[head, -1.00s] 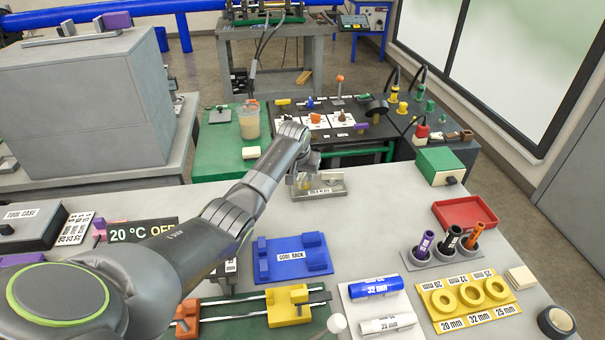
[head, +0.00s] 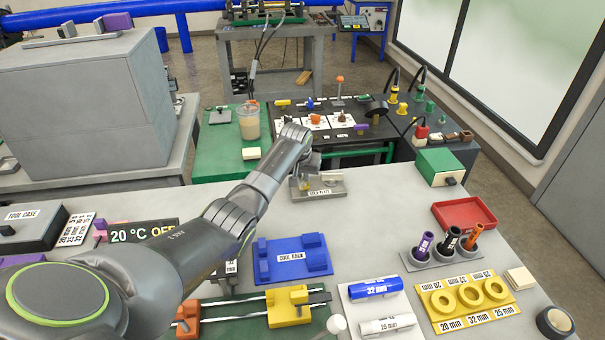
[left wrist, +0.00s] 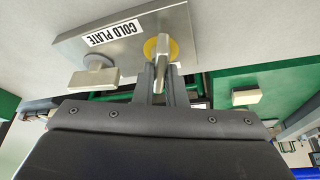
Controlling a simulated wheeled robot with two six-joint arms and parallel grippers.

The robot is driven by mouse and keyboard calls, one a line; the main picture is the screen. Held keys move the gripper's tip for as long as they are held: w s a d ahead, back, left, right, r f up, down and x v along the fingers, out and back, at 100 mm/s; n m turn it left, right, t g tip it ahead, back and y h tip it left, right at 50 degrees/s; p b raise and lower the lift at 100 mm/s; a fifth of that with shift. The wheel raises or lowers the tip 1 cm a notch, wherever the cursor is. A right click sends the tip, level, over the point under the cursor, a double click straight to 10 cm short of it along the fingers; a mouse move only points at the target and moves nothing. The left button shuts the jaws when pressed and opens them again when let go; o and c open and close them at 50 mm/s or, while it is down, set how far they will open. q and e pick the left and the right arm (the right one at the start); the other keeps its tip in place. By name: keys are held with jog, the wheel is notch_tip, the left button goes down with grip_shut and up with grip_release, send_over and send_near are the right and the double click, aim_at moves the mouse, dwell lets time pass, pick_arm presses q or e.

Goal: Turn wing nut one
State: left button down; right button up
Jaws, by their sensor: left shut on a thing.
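The grey metal cold plate (head: 332,188) lies near the far edge of the bench, and its label shows in the left wrist view (left wrist: 120,30). It carries two wing nuts. One silver wing nut (left wrist: 161,47) sits on a yellow round base, and my left gripper (left wrist: 160,72) is shut on it, a finger on each side. The other, a paler wing nut (left wrist: 93,74), stands free on the plate, to the left in the wrist view. In the head view my left gripper (head: 304,178) is over the plate's left part and partly hides it. My right gripper is not in view.
A blue cool rack (head: 292,258) stands nearer on the bench. A green box (head: 440,166) and a red tray (head: 464,214) are to the right. A dark panel with knobs (head: 330,135) lies beyond the plate. Open bench surface lies right of the plate.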

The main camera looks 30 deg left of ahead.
pick_arm(q)
jog(key=n+y+p, duration=0.1)
jog(key=n, duration=0.2)
jog(key=shift+d+r+g+p, duration=0.1)
jog(key=shift+d+g+p, duration=0.05)
jog(key=shift+g+p, duration=0.15)
jog(key=shift+w+n+y, duration=0.1)
jog(key=shift+n+y, duration=0.2)
jog(key=shift+n, duration=0.6)
jog(key=shift+f+n+g+b, duration=0.2)
jog(key=shift+n+g+b, duration=0.2)
jog(key=shift+n, duration=0.5)
jog(key=n+y+b, duration=0.1)
jog(key=n+b, duration=0.1)
jog(key=shift+w+f+n+g, duration=0.1)
jog(key=shift+n+g, duration=0.2)
jog(key=n+g+b, duration=0.1)
jog(key=n+b, duration=0.2)
jog(key=shift+d+y+b, duration=0.1)
jog(key=shift+y+b, duration=0.2)
jog(key=shift+b, duration=0.05)
jog(key=shift+r+n+g+b, duration=0.2)
jog(key=shift+n+g+b, duration=0.1)
jog(key=shift+n+b, duration=0.1)
